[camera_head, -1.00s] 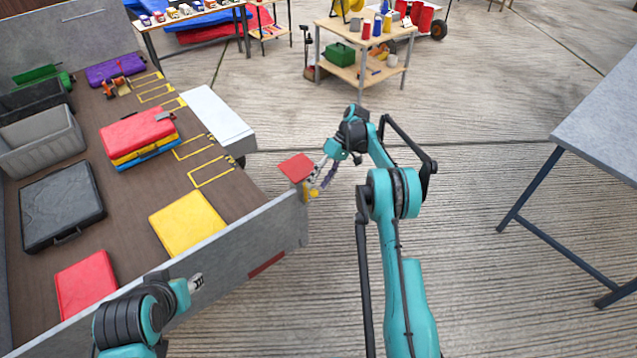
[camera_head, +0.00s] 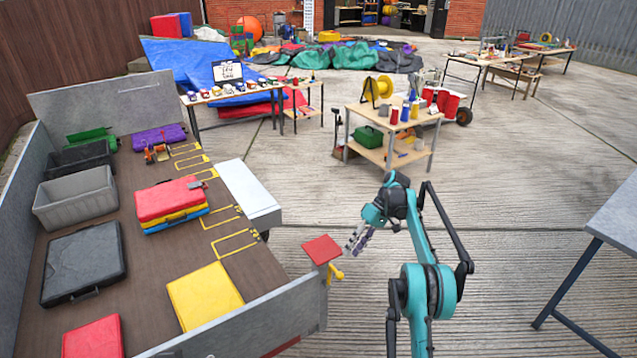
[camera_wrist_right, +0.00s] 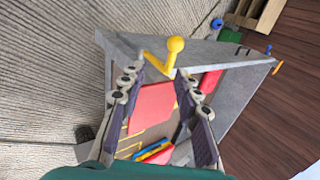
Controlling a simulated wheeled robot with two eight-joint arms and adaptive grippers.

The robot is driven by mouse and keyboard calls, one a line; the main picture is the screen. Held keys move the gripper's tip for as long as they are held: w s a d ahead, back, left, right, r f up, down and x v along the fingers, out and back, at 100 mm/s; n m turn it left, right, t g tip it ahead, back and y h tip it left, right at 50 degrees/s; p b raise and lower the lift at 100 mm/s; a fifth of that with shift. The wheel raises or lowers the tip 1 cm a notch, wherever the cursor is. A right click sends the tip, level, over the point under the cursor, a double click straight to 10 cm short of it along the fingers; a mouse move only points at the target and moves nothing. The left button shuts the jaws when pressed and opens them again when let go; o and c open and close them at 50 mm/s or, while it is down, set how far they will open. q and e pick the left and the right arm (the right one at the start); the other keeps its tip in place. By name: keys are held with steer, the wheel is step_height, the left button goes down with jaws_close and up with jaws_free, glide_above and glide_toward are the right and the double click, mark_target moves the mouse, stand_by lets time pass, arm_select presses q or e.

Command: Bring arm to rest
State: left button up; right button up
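My right gripper (camera_head: 357,240) is in the air just right of the truck bed's corner. In the right wrist view its two fingers (camera_wrist_right: 160,77) are apart with nothing held between them. A yellow lever with a ball end (camera_head: 336,272) sits at the bed's corner beside a red square plate (camera_head: 322,250). The lever also shows ahead of the fingers in the right wrist view (camera_wrist_right: 174,45), apart from them. My left gripper is out of the head view.
The walled bed (camera_head: 285,305) holds several cases and bins, including a black case (camera_head: 84,265) and a yellow case (camera_head: 205,296). A wooden cart (camera_head: 375,118) stands ahead, and a grey table (camera_head: 615,220) at right. Concrete floor lies open between them.

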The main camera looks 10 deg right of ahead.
steer(key=s+a+r+m+t+h, duration=0.2)
steer(key=s+a+r, duration=0.1)
steer(key=s+r, duration=0.5)
steer(key=s+a+r+m+t+h, duration=0.1)
steer(key=s+a+r+t+h, duration=0.15)
steer(key=s+r, duration=0.45)
steer(key=s+f+t+h, duration=0.1)
steer(key=s+f+t, duration=0.1)
steer(key=s, duration=0.8)
steer(key=s+a+f+m+t+h, duration=0.1)
steer(key=s+f+t, duration=0.1)
steer(key=s, duration=0.8)
steer(key=shift+a+m+t, duration=0.3)
steer(key=shift+t, duration=0.45)
steer(key=shift+a, duration=0.1)
